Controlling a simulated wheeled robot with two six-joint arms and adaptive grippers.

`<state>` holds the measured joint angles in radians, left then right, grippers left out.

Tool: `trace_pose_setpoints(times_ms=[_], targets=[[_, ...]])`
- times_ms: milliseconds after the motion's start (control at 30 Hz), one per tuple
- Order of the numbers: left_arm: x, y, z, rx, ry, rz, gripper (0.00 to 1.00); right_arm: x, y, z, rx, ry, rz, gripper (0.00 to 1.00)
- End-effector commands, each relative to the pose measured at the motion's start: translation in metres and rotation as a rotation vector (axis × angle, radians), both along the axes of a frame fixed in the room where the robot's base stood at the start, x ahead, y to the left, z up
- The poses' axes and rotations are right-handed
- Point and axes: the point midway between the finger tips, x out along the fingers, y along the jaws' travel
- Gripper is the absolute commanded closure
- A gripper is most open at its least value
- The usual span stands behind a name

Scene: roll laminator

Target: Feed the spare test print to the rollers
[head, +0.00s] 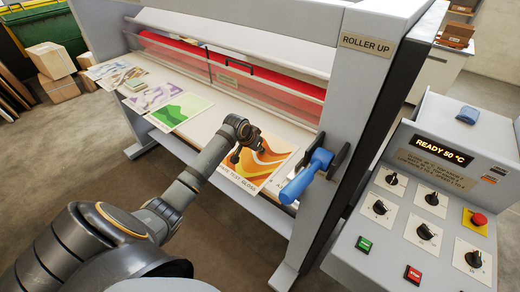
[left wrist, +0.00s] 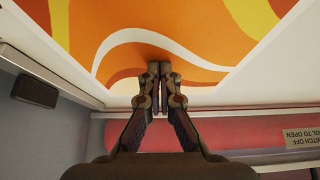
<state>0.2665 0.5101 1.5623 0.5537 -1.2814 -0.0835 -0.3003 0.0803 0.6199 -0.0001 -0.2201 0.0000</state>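The spare test print (head: 268,160) is an orange, yellow and white sheet lying flat at the right end of the laminator's feed table. Its printed edge label is only partly readable. My left gripper (head: 241,154) is over the print, with its fingers together and nothing visible between them. The left wrist view shows the shut fingertips (left wrist: 160,70) over the orange area near the print's white border; I cannot tell whether they touch it. The red roller (head: 290,85) lies behind a clear guard, and it also shows in the left wrist view (left wrist: 240,132). My right gripper is out of view.
Several other prints, including a green one (head: 180,110), lie on the table (head: 222,122) to the left. A blue lever (head: 305,178) sticks out at the right, close to the print. A control panel (head: 425,205) reading "READY 50 °C" stands at the right.

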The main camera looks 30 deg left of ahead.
Motion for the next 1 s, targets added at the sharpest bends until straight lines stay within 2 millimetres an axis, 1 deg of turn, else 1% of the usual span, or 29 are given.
trace_pose_setpoints(times_ms=[533, 1000], targets=[[-0.0008, 0.0001, -0.0021, 0.000, 0.004, 0.001, 1.00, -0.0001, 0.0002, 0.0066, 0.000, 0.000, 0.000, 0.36], [-0.0015, -0.0002, -0.0043, -0.001, 0.006, 0.000, 1.00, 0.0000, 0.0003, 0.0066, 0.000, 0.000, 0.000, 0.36]])
